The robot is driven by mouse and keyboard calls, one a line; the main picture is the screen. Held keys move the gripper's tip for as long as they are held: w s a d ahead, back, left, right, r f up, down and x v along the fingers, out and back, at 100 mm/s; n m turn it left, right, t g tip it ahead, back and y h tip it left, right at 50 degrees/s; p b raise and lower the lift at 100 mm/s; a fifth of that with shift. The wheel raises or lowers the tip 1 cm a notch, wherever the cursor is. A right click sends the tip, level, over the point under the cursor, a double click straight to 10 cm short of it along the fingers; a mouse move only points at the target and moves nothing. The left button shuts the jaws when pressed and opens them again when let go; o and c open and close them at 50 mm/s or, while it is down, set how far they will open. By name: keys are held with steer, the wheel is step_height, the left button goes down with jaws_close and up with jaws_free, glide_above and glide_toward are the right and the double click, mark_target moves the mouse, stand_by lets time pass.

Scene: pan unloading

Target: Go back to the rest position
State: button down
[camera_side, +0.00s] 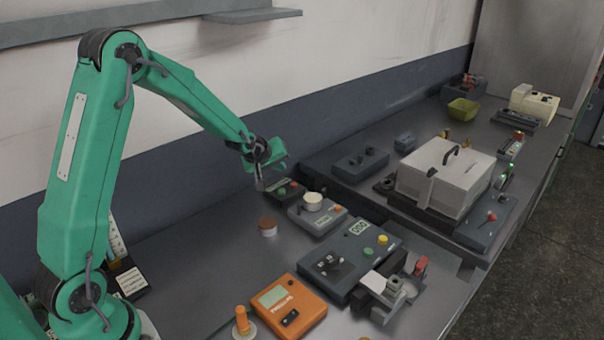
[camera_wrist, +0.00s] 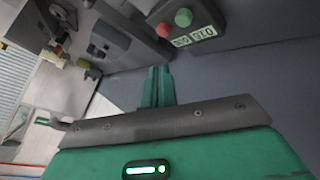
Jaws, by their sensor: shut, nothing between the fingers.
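My green arm reaches out from the left in the side view. My gripper (camera_side: 261,184) hangs at its end near the wall, just left of a dark button box (camera_side: 287,190) with a red and a green button. In the wrist view, my gripper's green fingers (camera_wrist: 158,72) are together, with nothing between them. The same button box (camera_wrist: 195,32) shows ahead of them at the top, apart from the fingertips. To its right in the side view is a grey scale (camera_side: 325,220) with a pale round piece (camera_side: 313,199) on top.
A brown-topped round piece (camera_side: 267,227) stands alone on the bench. An orange device (camera_side: 290,307), a blue-grey control panel (camera_side: 350,258) and a lidded grey box (camera_side: 445,178) occupy the bench. Bare bench (camera_side: 190,268) lies left of them. The wall is close behind.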

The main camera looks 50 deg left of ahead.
stand_by(0.5)
steer(key=s+d+r+m+g+h, duration=0.1)
steer(key=s+d+r+m, duration=0.45)
steer(key=s, duration=0.55)
steer(key=s+d+r+m+g+h, duration=0.1)
steer(key=s+d+r+m, duration=0.2)
steer(key=s+d+r, duration=0.55)
steer(key=s+m+g, duration=0.1)
steer(key=s+m, duration=0.2)
steer(key=s, duration=0.9)
steer(key=shift+s+d+r, duration=0.3)
steer(key=shift+d, duration=0.1)
